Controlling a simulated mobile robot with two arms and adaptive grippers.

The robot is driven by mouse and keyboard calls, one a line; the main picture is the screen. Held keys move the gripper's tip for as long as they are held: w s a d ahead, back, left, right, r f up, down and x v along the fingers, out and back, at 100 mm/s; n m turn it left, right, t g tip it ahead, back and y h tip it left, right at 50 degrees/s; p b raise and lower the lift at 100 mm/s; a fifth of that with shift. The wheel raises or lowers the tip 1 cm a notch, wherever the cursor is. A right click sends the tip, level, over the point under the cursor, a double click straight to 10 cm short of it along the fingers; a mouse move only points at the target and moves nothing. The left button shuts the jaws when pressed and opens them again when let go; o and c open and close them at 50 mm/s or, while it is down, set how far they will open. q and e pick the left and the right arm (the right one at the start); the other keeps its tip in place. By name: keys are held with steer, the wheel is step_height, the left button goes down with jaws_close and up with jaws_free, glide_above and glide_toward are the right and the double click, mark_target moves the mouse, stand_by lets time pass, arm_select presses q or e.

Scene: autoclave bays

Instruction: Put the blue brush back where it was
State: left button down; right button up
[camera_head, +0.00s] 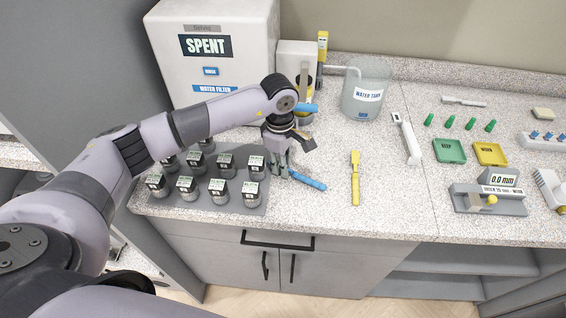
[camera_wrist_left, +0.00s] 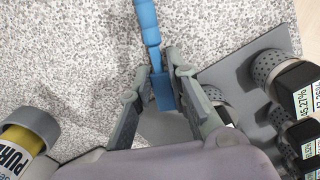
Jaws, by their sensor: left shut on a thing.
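The blue brush (camera_head: 309,181) shows in the head view at the front of the counter, right of the rack of canisters. My left gripper (camera_head: 281,170) points down at its left end and is shut on it. In the left wrist view the blue brush (camera_wrist_left: 149,28) runs up from between the fingers of my left gripper (camera_wrist_left: 159,66). I cannot tell whether the brush touches the counter. Another blue piece (camera_head: 308,108) shows behind my wrist, partly hidden; I cannot tell what it is. My right gripper is out of view.
A grey rack (camera_head: 226,207) with several labelled canisters stands left of the gripper. A yellow brush (camera_head: 355,178) lies to the right. The white SPENT box (camera_head: 213,62) and the water tank (camera_head: 366,90) stand behind. Counter between the blue and yellow brushes is clear.

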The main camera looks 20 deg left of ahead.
arm_select(q)
steer(key=c, duration=2)
jaws_free()
steer(key=shift+f, duration=0.15)
steer(key=o, duration=0.5)
steer(key=shift+r, duration=0.35)
steer(key=shift+r+p, duration=0.35)
steer(key=shift+p, duration=0.35)
steer(key=shift+w+r+b, duration=0.15)
steer(key=shift+r+b, duration=0.25)
steer(key=shift+b, duration=0.35)
steer(key=shift+a+r+b, duration=0.15)
steer(key=shift+r+b, duration=0.65)
steer(key=shift+r, duration=1.9)
steer(key=shift+a+r+b, duration=0.15)
steer(key=shift+r+b, duration=0.65)
steer(key=shift+r, duration=1.85)
